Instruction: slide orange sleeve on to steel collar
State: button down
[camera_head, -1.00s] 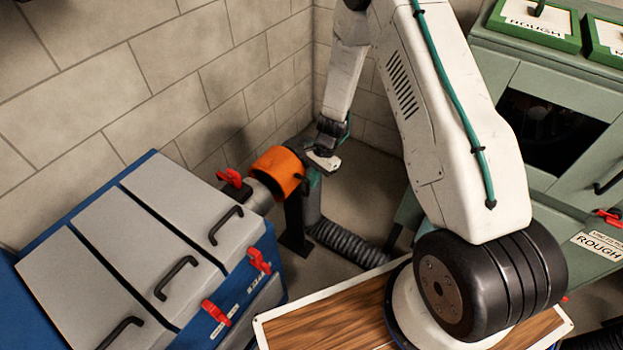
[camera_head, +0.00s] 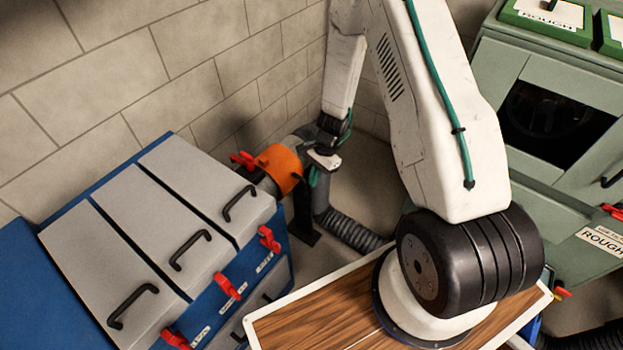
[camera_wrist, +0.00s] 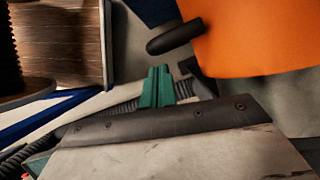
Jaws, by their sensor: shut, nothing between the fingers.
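The orange sleeve (camera_head: 280,168) sits at the far end of the blue cabinet, around a grey duct that runs behind it. The steel collar (camera_head: 258,177) shows only as a short grey piece between the sleeve and the cabinet; how far the sleeve covers it I cannot tell. My gripper (camera_head: 322,160) is beside the sleeve on its right. In the wrist view the green fingertips (camera_wrist: 157,87) are together and empty. The orange sleeve (camera_wrist: 255,38) fills the upper right there, with a dark handle (camera_wrist: 174,36) sticking out from it, apart from the fingers.
The blue cabinet (camera_head: 160,225) with grey lids, black handles and red latches stands at left. A ribbed hose (camera_head: 350,230) hangs below the sleeve by a dark stand. A wood-topped surface (camera_head: 320,320) lies in front. A green cabinet (camera_head: 560,75) stands at right; a block wall is behind.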

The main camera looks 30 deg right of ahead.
jog(key=d+f+v, duration=0.1)
jog(key=d+v, duration=0.1)
jog(key=v, duration=0.9)
jog(key=shift+w+d, duration=0.25)
jog(key=shift+w, duration=0.15)
jog(key=s+a+r+n+t+h, duration=0.1)
jog(key=s+a+r+n, duration=0.2)
jog(key=s+r, duration=0.6)
jog(key=s+a+r+n+h, duration=0.1)
jog(key=s+a+r+n, duration=0.1)
jog(key=s+r+n, duration=0.4)
jog(key=s+a+r+n+t+h, duration=0.1)
jog(key=s+r+n, duration=0.4)
jog(key=s+r, duration=0.8)
notch_tip(320, 180, up, 8)
jog(key=a+h, duration=0.1)
jog(key=a, duration=0.1)
jog(key=shift+s+a+n+t, duration=0.15)
jog(key=shift+a+n+t, duration=0.15)
jog(key=shift+a, duration=0.05)
jog(key=shift+r, duration=0.15)
